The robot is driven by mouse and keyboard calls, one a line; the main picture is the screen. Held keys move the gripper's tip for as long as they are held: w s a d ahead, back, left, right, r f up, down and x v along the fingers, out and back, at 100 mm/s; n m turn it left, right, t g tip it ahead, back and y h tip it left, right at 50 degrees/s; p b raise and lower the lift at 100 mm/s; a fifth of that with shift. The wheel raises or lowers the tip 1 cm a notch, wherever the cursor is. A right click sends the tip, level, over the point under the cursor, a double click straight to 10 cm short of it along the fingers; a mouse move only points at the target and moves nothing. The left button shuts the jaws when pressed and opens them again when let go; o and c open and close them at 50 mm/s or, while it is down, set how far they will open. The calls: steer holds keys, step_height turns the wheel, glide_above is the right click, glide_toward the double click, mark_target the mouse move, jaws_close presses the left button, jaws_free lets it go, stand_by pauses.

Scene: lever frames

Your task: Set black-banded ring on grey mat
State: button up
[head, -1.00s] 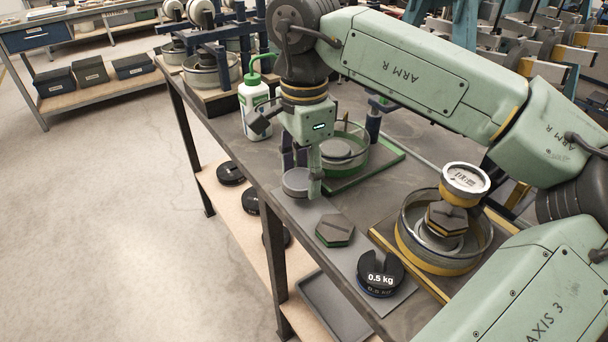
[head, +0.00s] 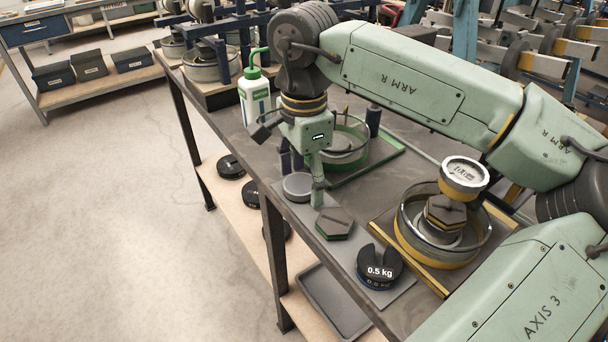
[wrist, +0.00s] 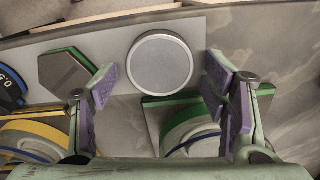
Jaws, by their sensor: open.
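My gripper (head: 301,172) points down over the left end of the grey mat (head: 404,291), with open, empty jaws. In the wrist view my gripper (wrist: 160,82) has its purple-padded fingers spread apart, with a round grey disc (wrist: 160,64) beyond and between them. The disc (head: 297,187) lies on the mat, beside a green-edged hexagonal block (head: 335,224) and a black slotted 0.5 kg weight (head: 379,267). A yellow-banded ring (head: 408,243) and a green-banded ring (head: 362,158) stand at the stations behind. I cannot make out a black-banded ring for sure.
A gauge (head: 464,172) tops the yellow station's central stack. A white bottle with green cap (head: 253,95) stands at the back left. Black weights (head: 229,167) and a grey tray (head: 333,300) are on the shelf below. The mat has little bare room between its objects.

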mark_target(304, 182)
step_height(304, 182, up, 12)
steer(key=shift+r+b, duration=0.2)
steer(key=shift+b, duration=0.15)
stand_by(0.5)
